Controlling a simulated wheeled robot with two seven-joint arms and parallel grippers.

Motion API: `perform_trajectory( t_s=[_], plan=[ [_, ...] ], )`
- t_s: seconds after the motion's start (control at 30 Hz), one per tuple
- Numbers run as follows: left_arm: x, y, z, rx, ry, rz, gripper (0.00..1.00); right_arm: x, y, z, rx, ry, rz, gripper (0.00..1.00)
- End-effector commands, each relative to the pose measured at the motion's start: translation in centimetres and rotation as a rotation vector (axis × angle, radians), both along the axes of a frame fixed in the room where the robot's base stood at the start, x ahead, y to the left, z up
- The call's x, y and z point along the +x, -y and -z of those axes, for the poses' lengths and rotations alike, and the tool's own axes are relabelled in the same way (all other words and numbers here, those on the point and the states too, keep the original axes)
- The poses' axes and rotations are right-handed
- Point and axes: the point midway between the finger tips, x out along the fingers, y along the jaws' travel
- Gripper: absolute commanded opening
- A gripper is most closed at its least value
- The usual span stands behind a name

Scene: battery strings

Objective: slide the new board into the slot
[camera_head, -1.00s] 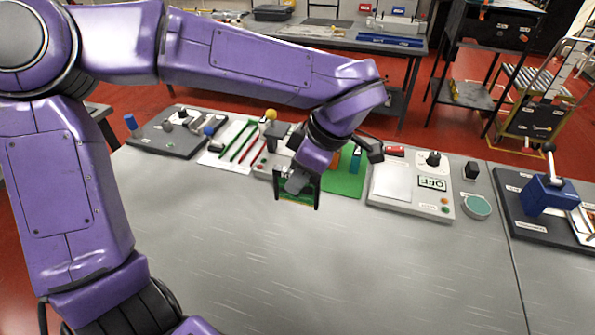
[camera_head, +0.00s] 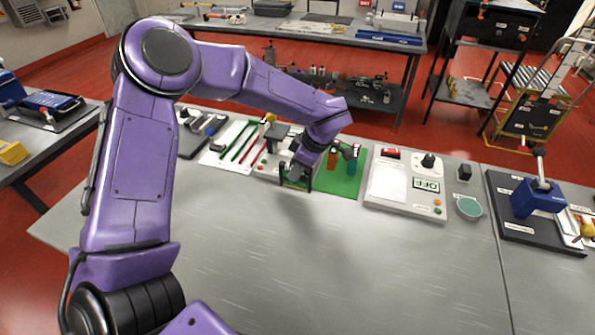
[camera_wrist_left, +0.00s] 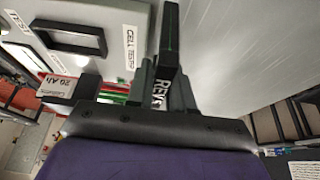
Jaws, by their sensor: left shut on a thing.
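My left gripper (camera_head: 295,181) is over the back part of the grey table, at the left edge of a green mat (camera_head: 343,183). It is shut on the new board, a thin green board (camera_head: 293,185) that shows only as a sliver between the fingers. In the left wrist view the board is almost edge-on beside the dark gripper finger, with a "REV" label (camera_wrist_left: 159,94) showing. I cannot make out the slot. My right gripper is not in view.
Coloured rods (camera_head: 243,141) lie left. The table front is clear.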

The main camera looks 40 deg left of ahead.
Motion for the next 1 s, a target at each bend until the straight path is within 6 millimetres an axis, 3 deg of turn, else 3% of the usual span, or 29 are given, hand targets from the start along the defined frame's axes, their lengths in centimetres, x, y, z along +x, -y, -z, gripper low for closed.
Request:
perform_trajectory(
  t_s=[0.1,0.4,0.43,0.5,0.8,1.0],
  plan=[
    [-0.1,0.0,1.6,0.0,-0.001,0.001,0.0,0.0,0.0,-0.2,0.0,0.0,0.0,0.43],
    [-0.1,0.0,1.9,-0.001,-0.001,0.0,0.0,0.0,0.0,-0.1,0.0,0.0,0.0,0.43],
    [-0.1,0.0,1.9,-0.001,0.0,-0.001,0.28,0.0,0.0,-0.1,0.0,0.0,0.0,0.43],
    [-0.1,0.0,1.9,-0.001,0.0,-0.001,0.47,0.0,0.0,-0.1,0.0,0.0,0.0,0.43],
    [0.0,0.0,1.6,-0.001,0.001,-0.001,0.47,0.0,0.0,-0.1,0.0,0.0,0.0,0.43],
    [0.4,1.3,-1.5,-0.001,0.006,-0.001,0.47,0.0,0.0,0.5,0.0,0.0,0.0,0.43]
  ],
)
